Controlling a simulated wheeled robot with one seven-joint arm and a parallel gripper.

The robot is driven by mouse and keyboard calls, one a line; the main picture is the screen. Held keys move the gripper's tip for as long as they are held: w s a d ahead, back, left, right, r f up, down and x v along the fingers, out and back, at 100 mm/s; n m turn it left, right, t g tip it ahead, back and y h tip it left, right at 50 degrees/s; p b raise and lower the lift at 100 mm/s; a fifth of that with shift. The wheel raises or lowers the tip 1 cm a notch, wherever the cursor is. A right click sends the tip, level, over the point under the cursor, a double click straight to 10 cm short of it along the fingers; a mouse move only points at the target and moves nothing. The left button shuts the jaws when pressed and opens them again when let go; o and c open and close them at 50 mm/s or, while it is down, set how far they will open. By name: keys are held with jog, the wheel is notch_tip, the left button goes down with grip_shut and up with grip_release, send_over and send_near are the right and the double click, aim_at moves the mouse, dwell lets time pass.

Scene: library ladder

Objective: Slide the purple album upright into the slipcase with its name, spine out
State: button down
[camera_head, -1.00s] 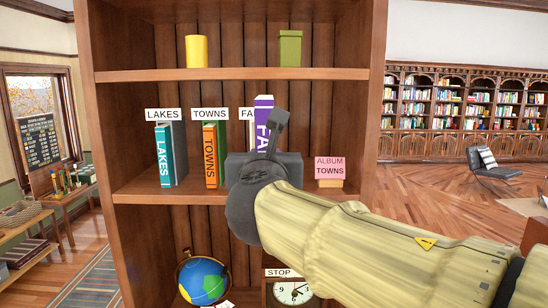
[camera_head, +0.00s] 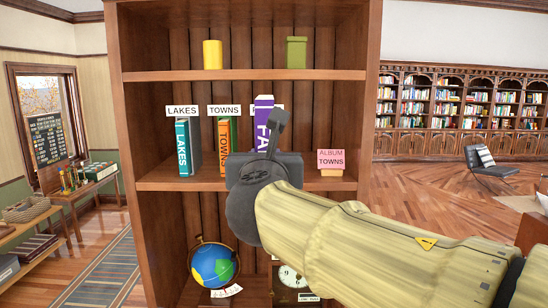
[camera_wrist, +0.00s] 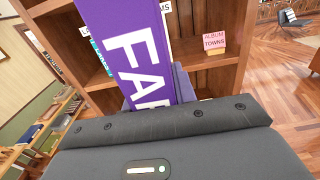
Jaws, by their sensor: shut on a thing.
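The purple album (camera_head: 263,128) stands upright, with white letters beginning "FA" on its spine, which faces me. My gripper (camera_head: 266,165) is shut on it; the wrist and hand hide its lower part and the fingertips. In the wrist view the album (camera_wrist: 135,50) rises tilted from behind the gripper body. The third label behind the album is mostly covered, and its slipcase is hidden. Whether the album is inside a slipcase I cannot tell. The LAKES slipcase holds a teal album (camera_head: 182,147) and the TOWNS slipcase holds an orange album (camera_head: 224,147), both to the left.
A pink card (camera_head: 331,159) reading "ALBUM TOWNS" stands at the shelf's right. A yellow cylinder (camera_head: 212,55) and a green canister (camera_head: 296,52) stand on the shelf above. A globe (camera_head: 213,265) and a clock (camera_head: 291,278) are below. The bookcase sides (camera_head: 355,100) bound the shelf.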

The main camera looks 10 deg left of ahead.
jog(key=shift+f, duration=0.55)
jog(key=shift+m+h, duration=0.3)
jog(key=shift+h, duration=0.3)
jog(key=w+f, duration=0.2)
jog(key=f, duration=0.1)
jog(key=shift+w, duration=0.3)
jog(key=w+d+f+m+h+b, duration=0.1)
jog(key=w+d+f+m+h, duration=0.2)
jog(key=f, duration=1)
jog(key=w+d+f+m+h+b, duration=0.1)
jog(key=w+d+f+h+b, duration=0.3)
jog(key=f, duration=0.9)
jog(key=w+d+f+m+h+p, duration=0.15)
jog(key=w+f, duration=0.35)
jog(key=f, duration=0.8)
jog(key=s+d+f+n+y+b, duration=0.1)
jog(key=s+d+f+b, duration=0.1)
jog(key=s+d+f, duration=0.2)
jog(key=s+d+f+n+y+b, duration=0.1)
jog(key=s+d+f, duration=0.4)
jog(key=f, duration=1.6)
jog(key=s+d+f+n+y+b, duration=0.1)
jog(key=s+d+f+y+b, duration=0.2)
jog(key=d+f, duration=0.8)
notch_tip(320, 180, down, 2)
jog(key=shift+s+d+t+b, duration=0.35)
jog(key=shift+s+b, duration=0.25)
jog(key=shift+s, duration=0.15)
jog(key=shift+d, duration=0.1)
